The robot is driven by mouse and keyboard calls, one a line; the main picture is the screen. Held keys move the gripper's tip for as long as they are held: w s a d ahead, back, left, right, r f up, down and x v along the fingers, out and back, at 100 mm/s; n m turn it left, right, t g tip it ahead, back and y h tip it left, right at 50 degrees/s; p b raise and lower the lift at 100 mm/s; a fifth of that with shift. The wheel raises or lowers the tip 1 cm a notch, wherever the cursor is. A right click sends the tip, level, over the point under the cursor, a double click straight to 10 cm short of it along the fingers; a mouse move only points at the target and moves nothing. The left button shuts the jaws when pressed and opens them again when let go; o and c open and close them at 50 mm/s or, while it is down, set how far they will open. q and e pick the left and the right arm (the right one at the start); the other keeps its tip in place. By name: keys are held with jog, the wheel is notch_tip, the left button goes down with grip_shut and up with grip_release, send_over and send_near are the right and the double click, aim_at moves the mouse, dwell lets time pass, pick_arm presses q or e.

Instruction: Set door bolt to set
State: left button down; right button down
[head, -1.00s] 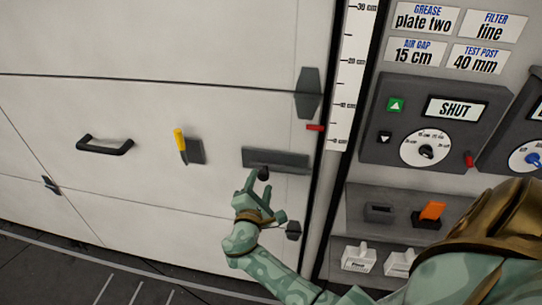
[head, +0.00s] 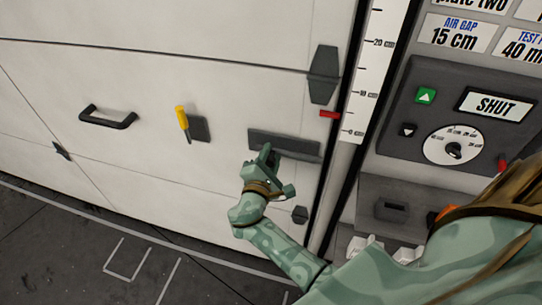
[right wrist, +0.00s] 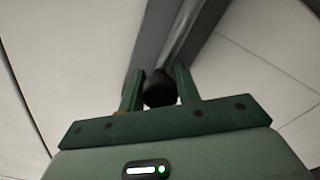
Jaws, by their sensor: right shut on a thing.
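The door bolt is a dark grey plate (head: 290,146) low on the right side of the pale door (head: 225,95). My right gripper (head: 267,157) is at the plate's left part, with its arm coming in from below right. In the right wrist view its two green fingers stand on either side of the bolt's round black knob (right wrist: 159,88), shut on it. A grey bar (right wrist: 185,35) runs up from behind the knob. The fingers mostly hide the knob in the head view. My left gripper is not in view.
A yellow-handled lever (head: 182,119) and a black pull handle (head: 107,117) are on the door to the left. A scale strip (head: 369,85) and a control panel (head: 455,115) reading SHUT stand to the right. Open floor (head: 60,245) lies below left.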

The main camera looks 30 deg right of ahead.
aim_at(293, 157)
jog(key=s+d, duration=0.1)
jog(key=s, duration=0.1)
jog(key=s+d+p, duration=0.1)
jog(key=s+d, duration=0.1)
jog(key=shift+d+f, duration=0.1)
jog(key=shift+d, duration=0.15)
jog(key=c, duration=1.4)
grip_release()
jog(key=shift+s, duration=0.1)
jog(key=o, duration=0.3)
jog(key=shift+s+d, duration=0.1)
jog(key=shift+d, duration=0.05)
